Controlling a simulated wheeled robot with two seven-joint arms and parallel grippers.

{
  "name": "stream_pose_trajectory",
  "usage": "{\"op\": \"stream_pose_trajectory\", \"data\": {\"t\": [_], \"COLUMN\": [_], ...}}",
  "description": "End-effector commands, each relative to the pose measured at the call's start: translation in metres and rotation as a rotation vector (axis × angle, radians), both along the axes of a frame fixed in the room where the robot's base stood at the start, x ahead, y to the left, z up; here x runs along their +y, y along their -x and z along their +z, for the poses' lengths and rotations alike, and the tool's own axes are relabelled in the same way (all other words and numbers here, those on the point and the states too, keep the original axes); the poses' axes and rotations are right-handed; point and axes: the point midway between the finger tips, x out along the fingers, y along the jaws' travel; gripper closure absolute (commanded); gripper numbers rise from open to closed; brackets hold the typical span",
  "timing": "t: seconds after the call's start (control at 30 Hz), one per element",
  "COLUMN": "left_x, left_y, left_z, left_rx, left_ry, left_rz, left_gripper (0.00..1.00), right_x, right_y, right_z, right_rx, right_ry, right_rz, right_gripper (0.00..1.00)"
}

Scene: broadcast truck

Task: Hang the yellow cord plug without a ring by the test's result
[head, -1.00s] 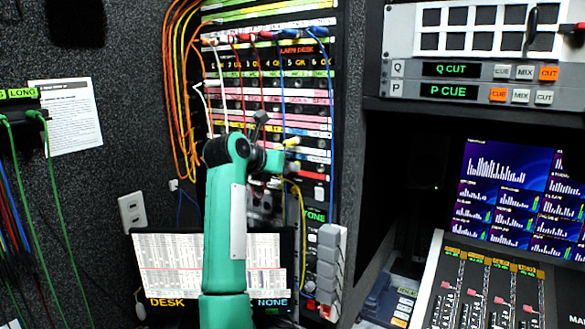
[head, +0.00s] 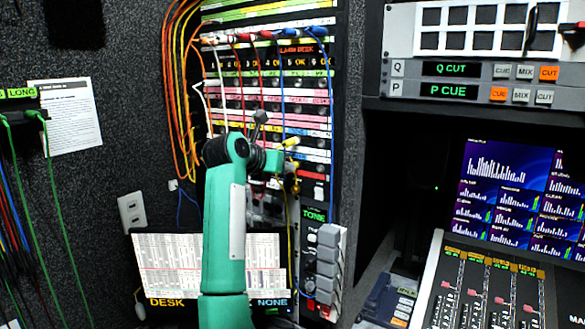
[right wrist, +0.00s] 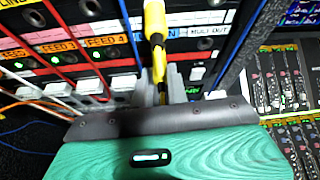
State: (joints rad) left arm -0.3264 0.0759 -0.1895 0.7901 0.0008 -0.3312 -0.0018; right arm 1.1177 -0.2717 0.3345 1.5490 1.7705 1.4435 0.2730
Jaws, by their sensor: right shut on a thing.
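The yellow cord plug (head: 291,142) is at the right side of the jack panel, and its yellow cord (head: 288,215) hangs down below it. In the right wrist view the yellow plug (right wrist: 154,20) points up and away from the fingers, in front of the panel. My right gripper (head: 286,170) is shut on the yellow plug; its grey fingers (right wrist: 165,85) are either side of the cord end. Whether the plug tip touches a jack cannot be told. A screen (head: 210,265) below reads DESK and NONE. My left gripper is not in view.
The jack panel (head: 270,110) carries several red, blue, white and orange cords. A holder labelled LONG (head: 22,118) hangs on the left wall with green, blue and red cords. A grey switch box (head: 330,260) sits below the TONE label (head: 314,215). A mixing desk (head: 490,290) is at right.

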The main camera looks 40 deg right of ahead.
Motion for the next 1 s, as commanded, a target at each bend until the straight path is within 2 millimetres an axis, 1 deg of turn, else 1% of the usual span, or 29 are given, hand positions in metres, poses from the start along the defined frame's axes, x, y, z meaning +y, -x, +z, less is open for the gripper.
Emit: {"op": "stream_pose_trajectory", "data": {"t": [0.53,0.77,1.0], "left_x": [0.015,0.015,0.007], "left_y": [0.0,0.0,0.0], "left_z": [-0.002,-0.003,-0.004], "left_rx": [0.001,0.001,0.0], "left_ry": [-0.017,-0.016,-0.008], "left_rz": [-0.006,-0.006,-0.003], "left_gripper": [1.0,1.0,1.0], "right_x": [0.008,0.012,0.015], "right_y": [0.003,0.004,0.006], "right_z": [0.0,-0.001,-0.001], "right_rx": [0.0,0.001,0.001], "right_ry": [-0.001,-0.001,-0.001], "right_rz": [0.0,0.001,0.001], "right_gripper": [1.0,1.0,1.0]}}
